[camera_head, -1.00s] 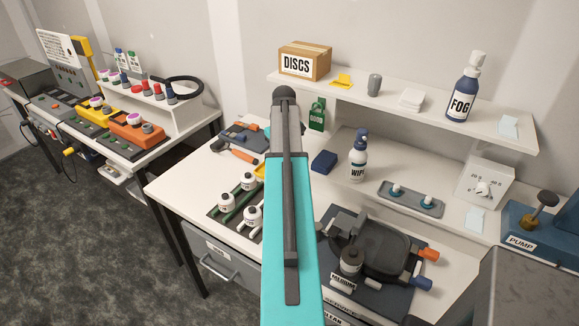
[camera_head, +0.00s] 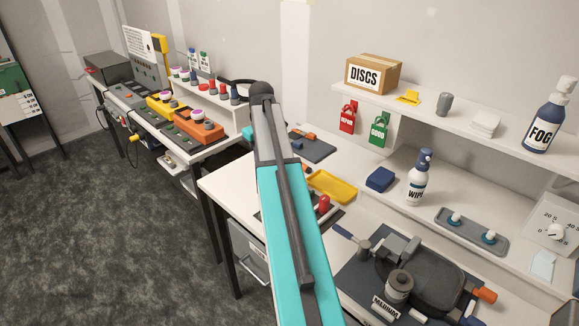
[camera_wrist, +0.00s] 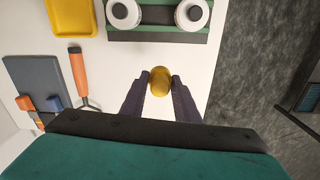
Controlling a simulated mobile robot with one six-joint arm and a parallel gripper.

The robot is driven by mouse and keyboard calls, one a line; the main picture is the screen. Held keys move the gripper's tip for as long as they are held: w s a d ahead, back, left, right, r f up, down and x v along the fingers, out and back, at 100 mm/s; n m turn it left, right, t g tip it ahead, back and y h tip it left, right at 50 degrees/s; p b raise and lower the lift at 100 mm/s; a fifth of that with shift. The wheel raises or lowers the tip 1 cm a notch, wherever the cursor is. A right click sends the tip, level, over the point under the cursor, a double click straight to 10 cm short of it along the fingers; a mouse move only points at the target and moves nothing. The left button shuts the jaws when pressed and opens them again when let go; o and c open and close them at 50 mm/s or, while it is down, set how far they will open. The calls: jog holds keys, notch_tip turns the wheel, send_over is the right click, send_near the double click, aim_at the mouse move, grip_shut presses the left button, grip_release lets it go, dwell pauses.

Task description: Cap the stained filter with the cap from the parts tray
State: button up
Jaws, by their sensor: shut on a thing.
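In the wrist view my gripper (camera_wrist: 161,84) is shut on a small yellow-brown round part (camera_wrist: 160,81), over bare white bench top; I cannot tell if this is the cap. Two white round canisters with dark centres (camera_wrist: 124,13) (camera_wrist: 192,12) sit in a green rack (camera_wrist: 155,37) beyond the fingers. I cannot tell whether either is the stained filter. A yellow tray (camera_wrist: 70,20) lies to the left; it also shows in the head view (camera_head: 332,184). In the head view my arm hides the gripper and most of the rack.
An orange-handled tool (camera_wrist: 78,72) and a dark mat (camera_wrist: 38,85) lie left of the fingers. The bench edge and grey floor (camera_wrist: 265,75) are to the right. A dark fixture (camera_head: 425,275) and a grey tray with two blue-based pieces (camera_head: 472,232) stand right of my arm.

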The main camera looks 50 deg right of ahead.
jog(key=w+a+r+n+b, duration=0.1)
jog(key=w+a+r+n, duration=0.1)
jog(key=a, duration=1.1)
jog(key=w+a+r+n+b, duration=0.2)
jog(key=w+a, duration=0.2)
jog(key=a, duration=0.9)
jog(key=w+a+r+n+b, duration=0.1)
jog(key=w+a+r+n, duration=0.2)
jog(key=a, duration=1.1)
jog(key=shift+w+b, duration=0.25)
jog(key=shift+b, duration=0.05)
jog(key=shift+r, duration=0.1)
